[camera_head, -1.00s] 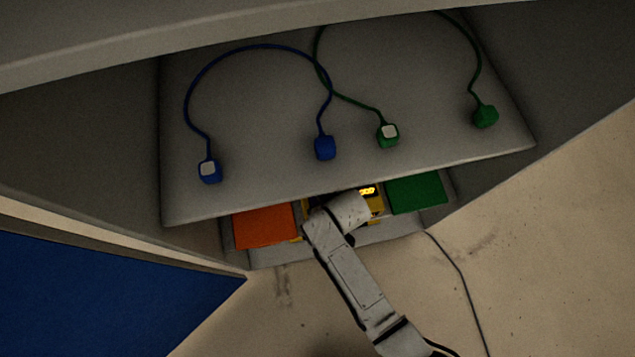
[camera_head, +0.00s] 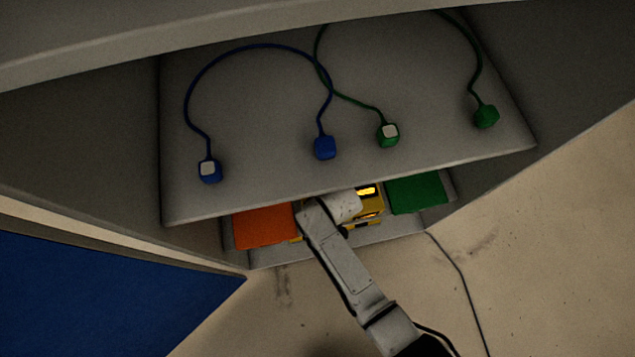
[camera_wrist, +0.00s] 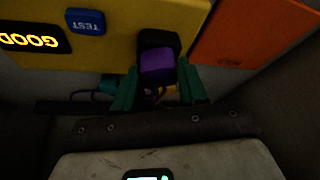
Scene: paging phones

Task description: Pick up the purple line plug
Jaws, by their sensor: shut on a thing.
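The purple line plug (camera_wrist: 157,67) shows in the wrist view, in front of a black part (camera_wrist: 160,43) on the yellow box (camera_wrist: 122,30). I cannot tell whether the plug is seated in that part or apart from it. My gripper (camera_wrist: 158,84) has green fingers on both sides of the plug and is shut on it. A purple cord (camera_wrist: 106,85) shows behind the left finger. In the head view the plug and my fingers are hidden behind my arm, by the yellow box (camera_head: 373,206).
The yellow box has a lit GOOD display (camera_wrist: 30,40) and a blue TEST button (camera_wrist: 86,21). An orange panel (camera_head: 264,226) and a green panel (camera_head: 416,193) flank it. Above, a grey panel (camera_head: 262,120) carries blue plugs (camera_head: 325,147) and green plugs (camera_head: 388,134) with cords.

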